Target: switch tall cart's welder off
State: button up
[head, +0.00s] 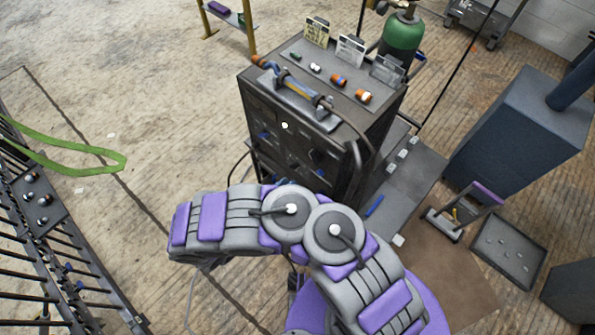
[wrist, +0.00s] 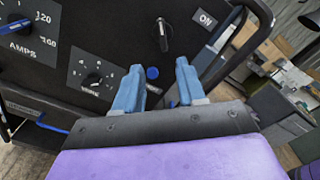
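The tall cart carries a black welder (head: 292,135) in the middle of the head view; my arm covers the lower part of its front. In the wrist view the welder's front panel (wrist: 100,25) fills the upper left. A dark lever switch (wrist: 162,36) with a pale tip stands upright in the picture, left of an ON label (wrist: 205,18). No OFF label shows. My gripper (wrist: 156,80) is open and empty, its two blue fingers apart below the switch and not visibly touching it. A blue button (wrist: 152,73) shows between the fingertips. The gripper is hidden in the head view.
A smaller dial (wrist: 92,80) and an AMPS dial (wrist: 18,22) are left of the switch. A black handle tube (wrist: 240,45) curves at the panel's right. A green cylinder (head: 401,38) stands behind the welder.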

jog(key=shift+p+v, duration=0.3)
jog(key=shift+v, duration=2.45)
